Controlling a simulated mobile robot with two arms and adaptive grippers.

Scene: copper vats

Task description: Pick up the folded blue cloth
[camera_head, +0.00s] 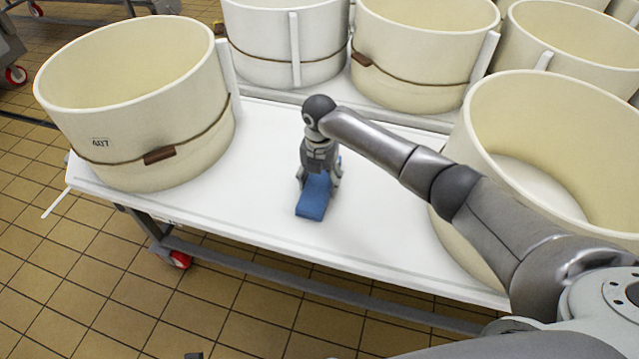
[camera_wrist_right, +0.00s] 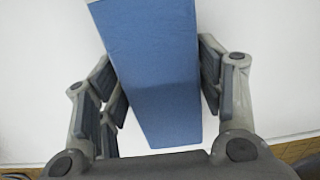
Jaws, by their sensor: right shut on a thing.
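The folded blue cloth (camera_head: 313,198) is a flat blue block on the white table in the head view. My right gripper (camera_head: 319,178) reaches down over it from above, with a finger on each side. In the right wrist view the cloth (camera_wrist_right: 155,70) runs lengthwise between the two fingers of the right gripper (camera_wrist_right: 160,95), which is shut on it. I cannot tell whether the cloth is lifted off the table. The gripper hides the cloth's far part in the head view. My left gripper is not in view.
The white table (camera_head: 240,200) has free room around the cloth. A cream vat (camera_head: 130,110) stands at its left end and another (camera_head: 540,110) at its right, beside my right arm. More vats (camera_head: 290,45) stand behind. The tiled floor (camera_head: 120,290) lies in front.

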